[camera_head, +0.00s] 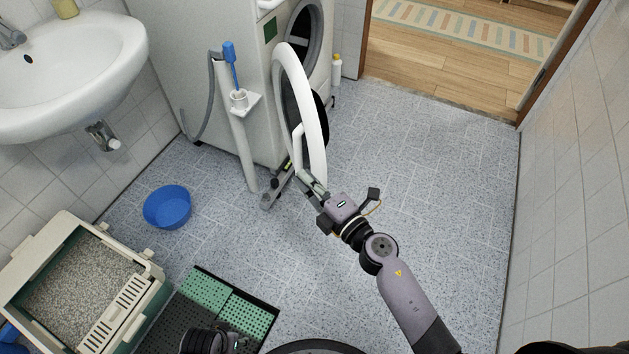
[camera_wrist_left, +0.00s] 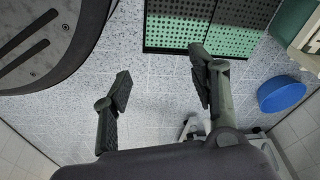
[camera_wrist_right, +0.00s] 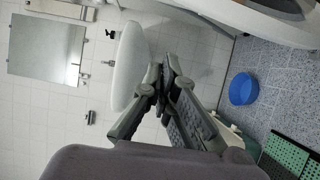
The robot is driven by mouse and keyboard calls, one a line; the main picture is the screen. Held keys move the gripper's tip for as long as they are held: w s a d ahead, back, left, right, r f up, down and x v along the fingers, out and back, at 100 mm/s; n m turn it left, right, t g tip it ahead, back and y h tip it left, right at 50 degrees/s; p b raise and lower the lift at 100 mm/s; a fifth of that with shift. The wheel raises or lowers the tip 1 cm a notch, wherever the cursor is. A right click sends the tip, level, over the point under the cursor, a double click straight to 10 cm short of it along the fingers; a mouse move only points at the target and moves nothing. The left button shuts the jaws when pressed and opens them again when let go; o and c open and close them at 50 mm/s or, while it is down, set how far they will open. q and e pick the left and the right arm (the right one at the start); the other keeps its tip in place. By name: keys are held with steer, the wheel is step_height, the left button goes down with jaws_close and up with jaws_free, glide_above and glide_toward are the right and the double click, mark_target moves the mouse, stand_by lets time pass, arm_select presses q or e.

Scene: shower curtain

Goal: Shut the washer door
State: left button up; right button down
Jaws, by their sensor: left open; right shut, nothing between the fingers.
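The washer (camera_head: 220,70) stands against the back wall, with its dark round opening (camera_head: 303,45) facing right. Its door, a white ring (camera_head: 314,110) with dark glass, stands swung open toward me. My right gripper (camera_head: 305,180) is shut and empty at the door's lower near edge; whether it touches the rim I cannot tell. It also shows shut in the right wrist view (camera_wrist_right: 163,72), where a white curved rim, probably the door, crosses the top right. My left gripper (camera_wrist_left: 160,75) is open and empty above the floor, and only partly visible at the bottom of the head view.
A pipe stand with a blue brush (camera_head: 231,65) is left of the door. A blue bowl (camera_head: 167,207), a litter box (camera_head: 75,285) and a green mat (camera_head: 215,305) lie at left. A sink (camera_head: 70,70) is upper left.

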arm_select(q)
steer(key=r, duration=0.1)
steer(key=w+r, duration=0.1)
steer(key=r+b, duration=0.1)
steer(key=r, duration=0.1)
steer(key=shift+w+d, duration=0.15)
steer(key=shift+w, duration=0.25)
arm_select(e)
steer(key=w, duration=0.6)
steer(key=shift+d, duration=0.25)
steer(key=shift+w+d, duration=0.1)
steer(key=shift+d, duration=0.05)
